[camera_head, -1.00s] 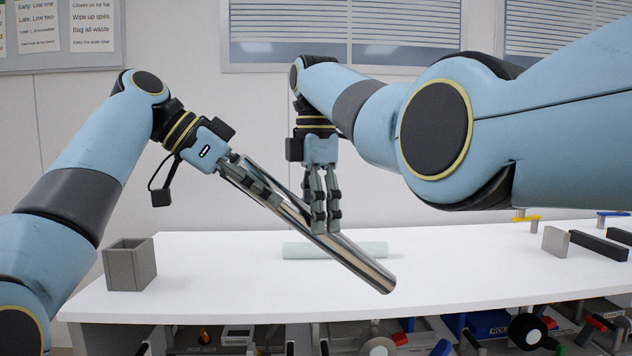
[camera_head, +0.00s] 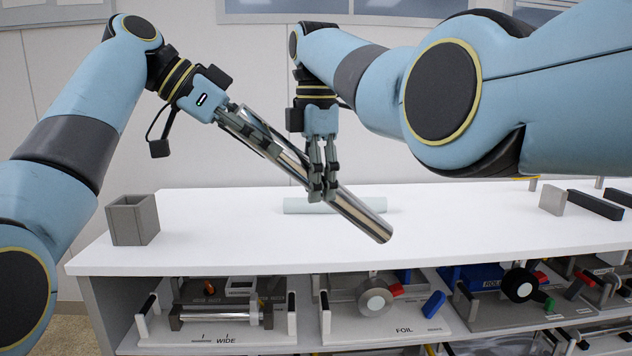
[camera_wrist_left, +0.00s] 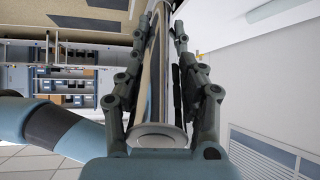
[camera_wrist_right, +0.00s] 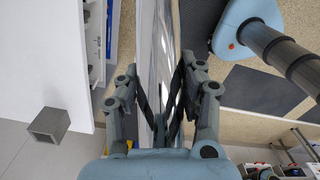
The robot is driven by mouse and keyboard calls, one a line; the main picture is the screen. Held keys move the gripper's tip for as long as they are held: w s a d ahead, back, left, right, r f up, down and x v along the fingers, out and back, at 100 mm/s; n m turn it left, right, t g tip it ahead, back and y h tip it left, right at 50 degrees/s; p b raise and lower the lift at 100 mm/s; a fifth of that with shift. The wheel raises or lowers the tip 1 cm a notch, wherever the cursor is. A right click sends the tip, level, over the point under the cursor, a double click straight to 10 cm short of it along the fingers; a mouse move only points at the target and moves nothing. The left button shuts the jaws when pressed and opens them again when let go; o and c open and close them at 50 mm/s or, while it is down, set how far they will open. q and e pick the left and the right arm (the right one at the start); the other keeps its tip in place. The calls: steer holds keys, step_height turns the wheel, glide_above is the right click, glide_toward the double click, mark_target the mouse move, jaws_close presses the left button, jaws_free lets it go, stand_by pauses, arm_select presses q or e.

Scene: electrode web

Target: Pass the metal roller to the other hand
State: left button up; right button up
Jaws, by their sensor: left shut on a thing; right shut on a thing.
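The metal roller (camera_head: 358,216) is a long shiny cylinder held in the air above the white table, tilted down to the right in the head view. My left gripper (camera_head: 262,142) is shut on its upper left end. My right gripper (camera_head: 322,190), pointing down, is shut on it nearer the lower right end. In the left wrist view the roller (camera_wrist_left: 157,110) lies between the fingers of my left gripper (camera_wrist_left: 152,60), its end disc near the palm. In the right wrist view the roller (camera_wrist_right: 158,50) passes between the fingers of my right gripper (camera_wrist_right: 162,82).
A pale cylinder (camera_head: 300,205) lies on the white table (camera_head: 230,240) behind the roller. A grey open box (camera_head: 132,220) stands at the table's left. Grey and dark blocks (camera_head: 598,204) sit at the right. Shelves below hold several devices (camera_head: 375,300). The table's middle front is clear.

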arm_select(q)
steer(key=o, duration=1.2)
steer(key=shift+o, duration=0.2)
